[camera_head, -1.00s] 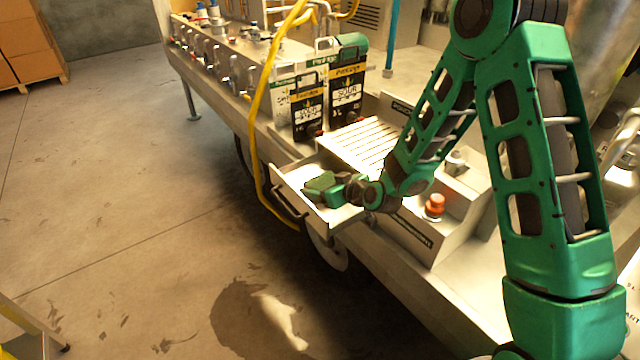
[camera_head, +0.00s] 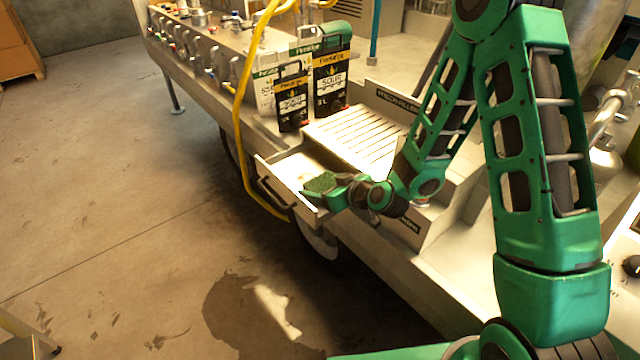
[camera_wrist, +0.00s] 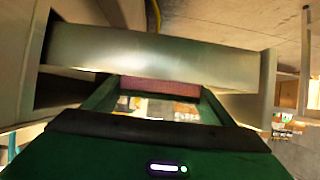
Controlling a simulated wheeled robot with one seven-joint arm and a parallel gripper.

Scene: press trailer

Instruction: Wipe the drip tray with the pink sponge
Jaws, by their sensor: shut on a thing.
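The drip tray (camera_head: 290,170) appears to be the shallow, pale, pulled-out tray with a dark handle on the trailer's side. My gripper (camera_head: 322,184) is over its near right end. In the wrist view, my gripper (camera_wrist: 160,88) is shut on the pink sponge (camera_wrist: 160,86), of which only a dull pink strip shows between the fingers. A pale metal wall of the tray (camera_wrist: 160,52) crosses just beyond it. I cannot tell whether the sponge touches the tray floor.
A slatted rack (camera_head: 355,140) lies behind the tray. A yellow hose (camera_head: 243,120) hangs down past the tray's left end. The concrete floor (camera_head: 110,200) in front is mostly clear, with dark wet patches.

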